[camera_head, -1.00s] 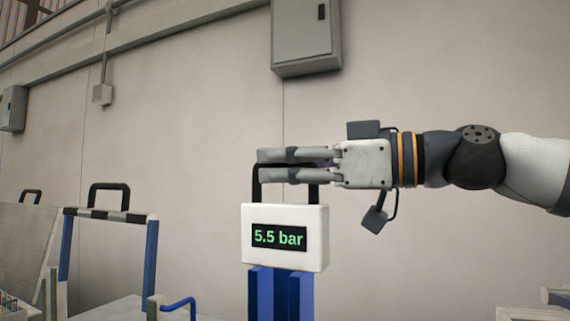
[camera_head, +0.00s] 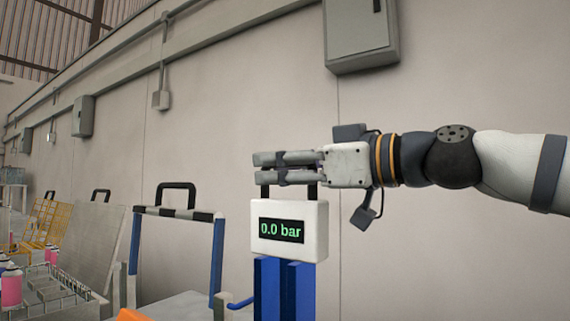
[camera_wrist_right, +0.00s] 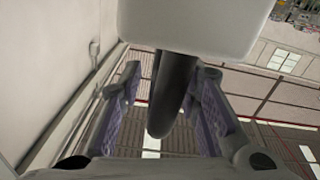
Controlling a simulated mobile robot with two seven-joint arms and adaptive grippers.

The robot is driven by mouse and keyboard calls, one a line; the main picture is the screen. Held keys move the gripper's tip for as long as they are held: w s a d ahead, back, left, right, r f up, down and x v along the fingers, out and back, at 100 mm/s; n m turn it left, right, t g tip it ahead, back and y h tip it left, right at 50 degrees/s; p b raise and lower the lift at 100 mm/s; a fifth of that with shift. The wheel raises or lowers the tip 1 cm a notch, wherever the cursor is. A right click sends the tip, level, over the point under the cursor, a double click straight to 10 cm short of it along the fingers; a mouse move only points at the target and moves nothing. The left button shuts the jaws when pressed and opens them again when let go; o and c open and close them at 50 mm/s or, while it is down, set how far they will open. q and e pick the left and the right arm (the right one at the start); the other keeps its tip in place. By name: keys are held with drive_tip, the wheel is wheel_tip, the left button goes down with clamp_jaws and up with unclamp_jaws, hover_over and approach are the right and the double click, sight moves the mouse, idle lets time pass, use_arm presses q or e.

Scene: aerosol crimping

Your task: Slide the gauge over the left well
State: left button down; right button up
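The gauge (camera_head: 289,246) is a white box whose green display reads "0.0 bar". It stands upright, with blue posts below it and a black handle on top. My right gripper (camera_head: 285,168) reaches in from the right, its two fingers around the handle. In the right wrist view the dark handle (camera_wrist_right: 172,98) lies between the fingers. A narrow gap shows beside it there, but the gauge has moved along with the gripper, so I take it as held. My left gripper is out of view. I cannot make out the left well; the lower end of the posts is cut off.
A blue frame (camera_head: 134,246) with a striped top bar and black handle stands left of the gauge. Further left are a grey panel (camera_head: 92,239), a yellow wire rack (camera_head: 50,222) and pink cans (camera_head: 11,291). A grey cabinet (camera_head: 358,36) hangs on the wall behind.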

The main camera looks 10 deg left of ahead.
drive_tip(key=v, duration=1.2)
drive_tip(key=shift+d, duration=0.1)
